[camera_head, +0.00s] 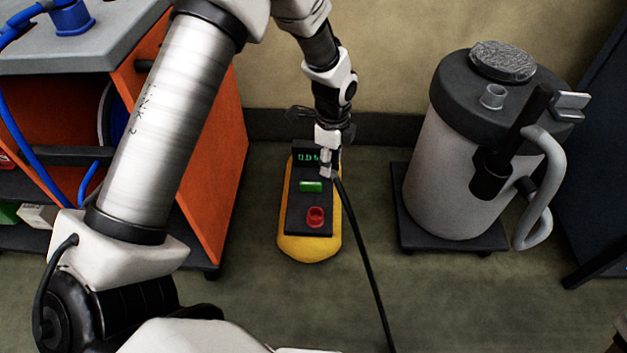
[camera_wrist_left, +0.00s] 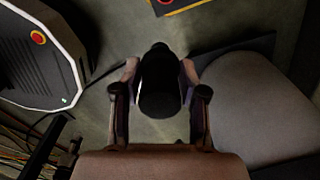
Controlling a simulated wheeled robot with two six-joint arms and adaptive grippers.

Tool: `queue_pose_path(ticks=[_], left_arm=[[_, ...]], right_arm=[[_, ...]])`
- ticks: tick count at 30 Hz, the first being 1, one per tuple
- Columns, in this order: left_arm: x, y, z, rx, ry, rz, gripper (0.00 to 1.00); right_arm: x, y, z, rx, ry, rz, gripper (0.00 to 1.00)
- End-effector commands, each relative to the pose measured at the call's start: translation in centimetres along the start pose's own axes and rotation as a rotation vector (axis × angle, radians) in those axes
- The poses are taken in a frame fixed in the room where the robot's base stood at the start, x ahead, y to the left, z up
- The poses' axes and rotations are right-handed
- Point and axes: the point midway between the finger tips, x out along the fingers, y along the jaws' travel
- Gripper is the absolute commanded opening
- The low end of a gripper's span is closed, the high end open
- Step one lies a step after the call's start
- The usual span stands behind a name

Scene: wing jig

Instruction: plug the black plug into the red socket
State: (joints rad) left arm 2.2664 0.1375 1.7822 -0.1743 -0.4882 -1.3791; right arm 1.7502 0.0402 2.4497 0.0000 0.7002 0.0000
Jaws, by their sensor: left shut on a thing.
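The red socket (camera_head: 316,216) is on the near end of a dark panel on a yellow-based unit (camera_head: 310,251) on the floor. A green socket or block (camera_head: 311,186) and a green-lit display (camera_head: 308,157) are farther up the panel. My left gripper (camera_head: 327,170) is over the panel's far right part, beyond the red socket and apart from it. In the left wrist view, my left gripper (camera_wrist_left: 161,75) is shut on the black plug (camera_wrist_left: 160,85), with a finger on each side. A black cable (camera_head: 362,255) runs from the gripper down toward the near floor. My right gripper is not visible.
A grey tank (camera_head: 439,168) with a hose handle stands on a dark base at the right. An orange cart (camera_head: 215,150) with blue hoses stands at the left. A dark wall skirting runs behind the unit. Floor in front of the unit is clear except for the cable.

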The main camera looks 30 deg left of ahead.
Motion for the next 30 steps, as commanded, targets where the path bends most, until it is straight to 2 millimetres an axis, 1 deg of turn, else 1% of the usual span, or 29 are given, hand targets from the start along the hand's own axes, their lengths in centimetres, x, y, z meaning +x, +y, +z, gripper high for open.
queue_pose_path(ticks=[1,3,6,8,10,14,16,27,28,30], left_arm=[[5.3,-0.2,1.0,0.102,0.001,0.000,0.08],[8.3,-0.6,2.2,0.259,-0.002,-0.003,0.08],[11.1,-0.8,3.5,0.428,-0.006,-0.004,0.08],[11.9,-0.9,4.0,0.495,-0.009,-0.005,0.08],[12.3,-1.0,4.3,0.539,-0.010,-0.005,0.08],[12.7,-1.0,4.4,0.558,-0.011,-0.005,0.08],[13.2,-1.0,4.4,0.557,-0.011,-0.005,0.08],[17.8,-1.0,4.4,0.554,-0.011,-0.005,0.08],[17.7,-0.9,4.4,0.554,-0.011,-0.003,0.08],[18.2,-0.9,4.4,0.553,-0.011,-0.002,0.08]], right_arm=[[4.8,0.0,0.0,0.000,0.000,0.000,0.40],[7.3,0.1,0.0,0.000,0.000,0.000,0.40],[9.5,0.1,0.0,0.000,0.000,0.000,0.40],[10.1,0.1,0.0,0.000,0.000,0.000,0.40],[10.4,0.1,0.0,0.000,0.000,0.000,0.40],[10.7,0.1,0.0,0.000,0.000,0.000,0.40],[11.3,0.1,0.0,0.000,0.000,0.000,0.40],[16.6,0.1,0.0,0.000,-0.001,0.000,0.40],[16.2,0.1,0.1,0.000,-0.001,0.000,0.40],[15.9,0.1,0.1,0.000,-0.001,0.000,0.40]])
